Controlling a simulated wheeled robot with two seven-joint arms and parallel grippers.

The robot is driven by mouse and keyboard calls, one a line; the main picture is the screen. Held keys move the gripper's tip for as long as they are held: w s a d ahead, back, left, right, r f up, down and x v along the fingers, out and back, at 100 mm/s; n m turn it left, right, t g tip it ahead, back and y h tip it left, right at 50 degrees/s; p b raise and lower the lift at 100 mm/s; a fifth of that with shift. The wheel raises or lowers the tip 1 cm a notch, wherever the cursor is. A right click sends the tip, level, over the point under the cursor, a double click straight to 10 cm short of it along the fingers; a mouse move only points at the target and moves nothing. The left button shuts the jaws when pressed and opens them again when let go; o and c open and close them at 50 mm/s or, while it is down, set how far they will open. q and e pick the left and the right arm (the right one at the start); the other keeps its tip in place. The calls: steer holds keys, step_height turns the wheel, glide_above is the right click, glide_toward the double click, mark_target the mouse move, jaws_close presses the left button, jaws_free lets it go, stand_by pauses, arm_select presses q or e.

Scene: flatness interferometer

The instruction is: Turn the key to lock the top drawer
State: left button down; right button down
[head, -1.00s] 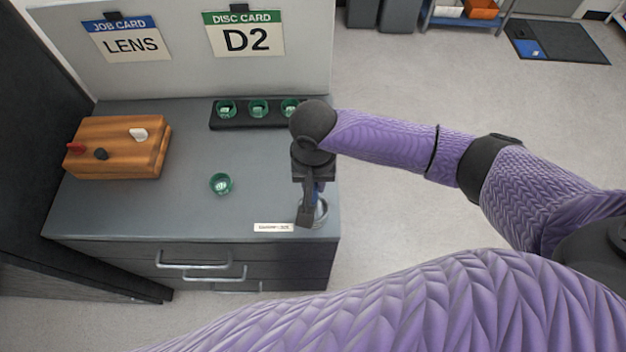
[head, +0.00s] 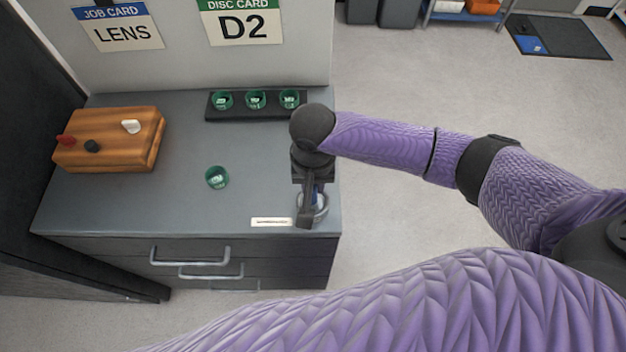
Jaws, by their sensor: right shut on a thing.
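My right gripper (head: 308,208) points down at the front right corner of the grey cabinet top. It is shut on a small blue piece, the key (head: 317,187), mostly hidden by the jaws. A pale round ring (head: 324,205) surrounds the spot just under the jaws. How far the key is turned cannot be seen. The top drawer (head: 285,249) is just below the cabinet top and looks flush with the front. My left gripper is not in view.
A small white label (head: 271,222) lies left of the gripper. A green cup (head: 217,177) stands mid-top. A black rack (head: 238,113) with green cups is at the back. A wooden block with knobs (head: 115,150) is at left. Further drawers (head: 315,270) lie below.

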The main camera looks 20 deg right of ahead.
steer(key=shift+f, duration=0.3)
steer(key=shift+f+b, duration=0.3)
steer(key=shift+f, duration=0.1)
steer(key=shift+f, duration=0.25)
steer(key=shift+f, duration=0.1)
steer(key=shift+f, duration=0.2)
